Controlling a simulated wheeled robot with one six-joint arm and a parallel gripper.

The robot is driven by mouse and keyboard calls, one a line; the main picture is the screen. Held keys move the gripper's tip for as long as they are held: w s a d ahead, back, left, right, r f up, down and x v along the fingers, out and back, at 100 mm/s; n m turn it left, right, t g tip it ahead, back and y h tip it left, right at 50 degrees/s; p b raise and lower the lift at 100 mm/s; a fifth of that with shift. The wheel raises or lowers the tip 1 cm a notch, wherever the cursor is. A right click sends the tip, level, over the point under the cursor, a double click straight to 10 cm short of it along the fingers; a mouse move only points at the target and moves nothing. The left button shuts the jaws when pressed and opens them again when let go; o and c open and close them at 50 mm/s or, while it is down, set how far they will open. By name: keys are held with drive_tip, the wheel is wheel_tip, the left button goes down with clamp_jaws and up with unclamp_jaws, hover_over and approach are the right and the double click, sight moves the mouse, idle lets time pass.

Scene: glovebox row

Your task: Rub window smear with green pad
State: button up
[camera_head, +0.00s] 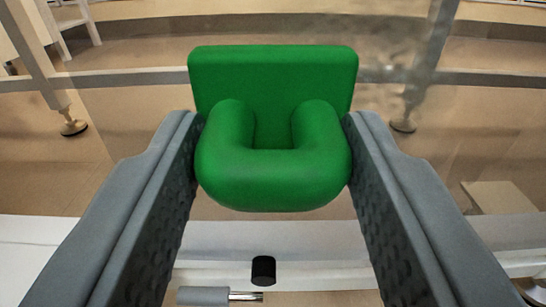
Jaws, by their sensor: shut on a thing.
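The green pad (273,75) is in the upper middle of the view. It has a flat rectangular block and a thick U-shaped handle (273,180) on the near side. My gripper (273,150) is shut on the handle, with one grey finger against each side. A faint mottled grey smear (400,50) shows on the clear window to the right of the pad. The pad hides part of the window behind it. I cannot tell whether the pad's far face touches the window.
A white ledge (230,235) runs across below the pad. A small black cylinder (263,270) and a grey rod with a metal tip (215,296) are there between my fingers. Grey frame legs (40,50) and a tan floor show beyond the window.

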drive_tip(key=shift+w, duration=0.5)
drive_tip(key=shift+s+d, duration=0.1)
drive_tip(key=shift+d, duration=3.9)
drive_tip(key=shift+r, duration=0.8)
drive_tip(key=shift+w+a, duration=0.15)
drive_tip(key=shift+a, duration=0.95)
drive_tip(key=shift+w+a, duration=0.1)
drive_tip(key=shift+a, duration=0.95)
